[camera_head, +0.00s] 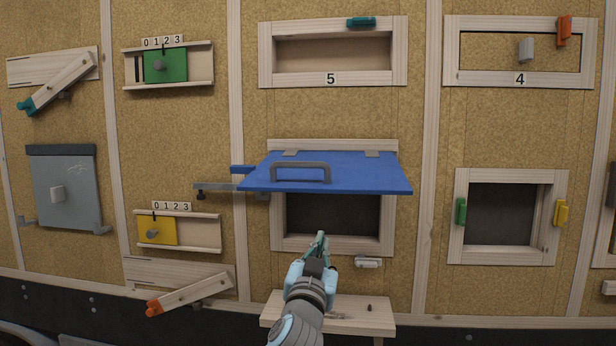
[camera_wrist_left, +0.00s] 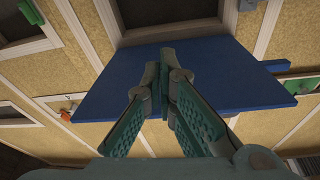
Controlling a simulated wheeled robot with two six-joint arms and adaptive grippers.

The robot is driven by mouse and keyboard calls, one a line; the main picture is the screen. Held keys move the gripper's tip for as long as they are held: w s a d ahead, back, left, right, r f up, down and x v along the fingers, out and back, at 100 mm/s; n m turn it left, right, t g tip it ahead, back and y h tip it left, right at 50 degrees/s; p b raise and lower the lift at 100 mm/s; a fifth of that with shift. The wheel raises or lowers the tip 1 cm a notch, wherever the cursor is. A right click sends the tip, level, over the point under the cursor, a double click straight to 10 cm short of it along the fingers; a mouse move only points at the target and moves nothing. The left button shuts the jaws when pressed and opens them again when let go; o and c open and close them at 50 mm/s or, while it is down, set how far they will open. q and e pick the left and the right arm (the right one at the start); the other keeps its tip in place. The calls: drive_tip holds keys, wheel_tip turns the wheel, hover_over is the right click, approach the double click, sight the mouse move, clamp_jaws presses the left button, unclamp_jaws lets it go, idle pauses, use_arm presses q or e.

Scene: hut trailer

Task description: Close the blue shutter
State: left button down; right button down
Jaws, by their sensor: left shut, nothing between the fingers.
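The blue shutter (camera_head: 350,172) is hinged at its top edge and stands raised, sticking out from the wall toward me. A grey handle (camera_head: 300,167) is on its upper face. The dark opening (camera_head: 335,214) in its wooden frame shows below it. My left gripper (camera_head: 320,240) is shut and empty, in front of the lower part of the opening and under the shutter. In the left wrist view the shutter (camera_wrist_left: 235,90) lies beyond the shut fingers (camera_wrist_left: 167,65). I cannot tell whether they touch it. My right gripper is not in view.
A grey bar with a blue end (camera_head: 243,169) sits left of the shutter. A white latch (camera_head: 368,262) is on the wall below the frame. A small wooden shelf (camera_head: 375,318) juts out below. An open window frame (camera_head: 462,178) is at the right.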

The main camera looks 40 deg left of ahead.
sight(308, 168)
use_arm(q)
drive_tip(key=s+d+r+n+t+y, duration=0.2)
drive_tip(key=s+r+n+y, duration=0.1)
drive_tip(key=s+r, duration=0.8)
drive_tip(key=w+d+p+x, duration=0.1)
drive_tip(key=p+x, duration=0.4)
drive_tip(key=x, duration=0.7)
drive_tip(key=shift+w+a+f+b, duration=0.15)
drive_tip(key=shift+f+b, duration=0.15)
drive_tip(key=shift+f, duration=0.8)
drive_tip(key=shift+w+a+f+b, duration=0.1)
drive_tip(key=shift+f+b, duration=0.15)
drive_tip(key=shift+f, duration=0.8)
drive_tip(key=shift+d, duration=0.1)
